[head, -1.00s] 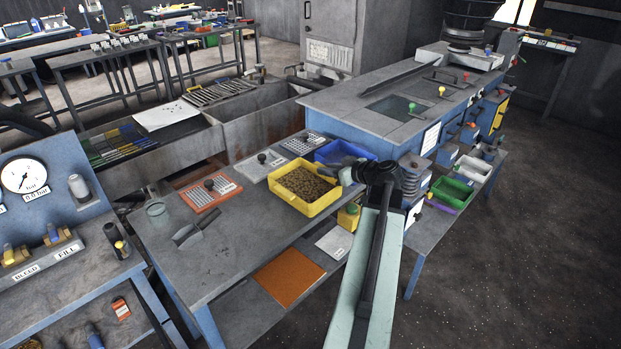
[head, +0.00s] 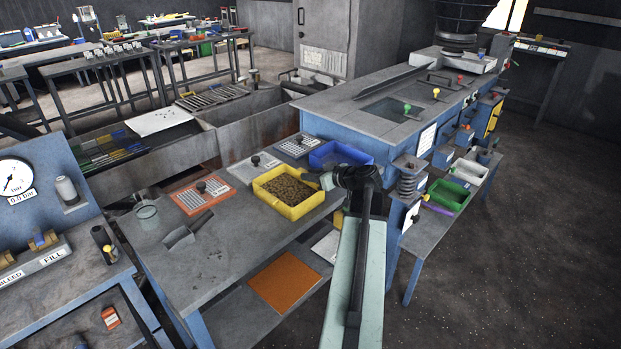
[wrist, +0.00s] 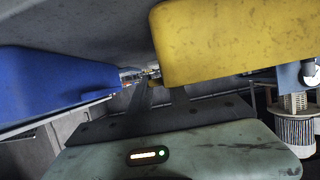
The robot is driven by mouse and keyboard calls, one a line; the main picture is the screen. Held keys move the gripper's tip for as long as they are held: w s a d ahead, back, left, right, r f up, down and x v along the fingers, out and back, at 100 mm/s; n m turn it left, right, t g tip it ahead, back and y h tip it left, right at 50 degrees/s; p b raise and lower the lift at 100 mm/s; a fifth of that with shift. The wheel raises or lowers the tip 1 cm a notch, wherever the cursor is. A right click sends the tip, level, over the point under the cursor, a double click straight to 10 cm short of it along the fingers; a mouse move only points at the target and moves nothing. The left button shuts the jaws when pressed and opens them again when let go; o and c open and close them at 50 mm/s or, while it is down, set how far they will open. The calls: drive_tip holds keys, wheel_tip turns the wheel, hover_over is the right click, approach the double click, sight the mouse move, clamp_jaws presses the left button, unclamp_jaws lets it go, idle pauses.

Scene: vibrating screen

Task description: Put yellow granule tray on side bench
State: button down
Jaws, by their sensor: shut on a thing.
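The yellow granule tray (head: 290,210), full of brown granules, is over the right part of the grey bench top (head: 212,252), close to its front edge. It looks level; I cannot tell whether it touches the top. My gripper (head: 327,181) is shut on the tray's right side, with my arm coming from the lower right. In the wrist view the tray's yellow wall (wrist: 240,45) fills the upper right.
A blue tray (head: 318,158) stands close behind the yellow one. Knobbed perforated plates, one orange (head: 186,203), lie to the left and behind, with a scoop (head: 187,231). The front left bench top is clear. A green tray (head: 448,196) stands on a low bench at right.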

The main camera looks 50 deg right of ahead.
drive_tip(key=c, duration=1.2)
unclamp_jaws()
drive_tip(key=shift+c, duration=0.2)
drive_tip(key=p+v, duration=0.5)
drive_tip(key=v, duration=0.7)
